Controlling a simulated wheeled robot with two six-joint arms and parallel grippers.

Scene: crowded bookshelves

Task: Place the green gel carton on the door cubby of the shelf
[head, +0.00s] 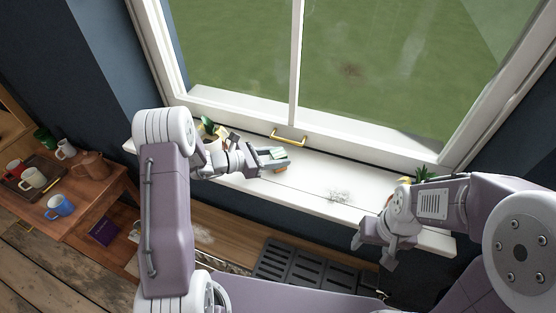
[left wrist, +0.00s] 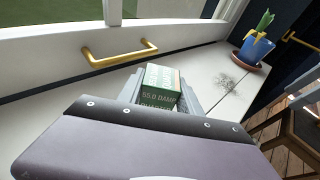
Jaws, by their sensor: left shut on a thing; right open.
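The green gel carton (left wrist: 158,95) is a small box with a pale top and printed green side. It sits between the fingers of my left gripper (head: 274,158), which is shut on it, above or at the white window sill. My right gripper (head: 388,252) is open and empty, hanging near the sill's front edge at the right. I cannot make out the shelf's door cubby in either view.
The white sill (head: 310,188) runs below a window with a gold handle (head: 289,138). A blue potted plant (left wrist: 256,47) stands further along the sill. At the left, a wooden table (head: 92,193) holds mugs and a teapot. A black vent rack (head: 300,266) lies below.

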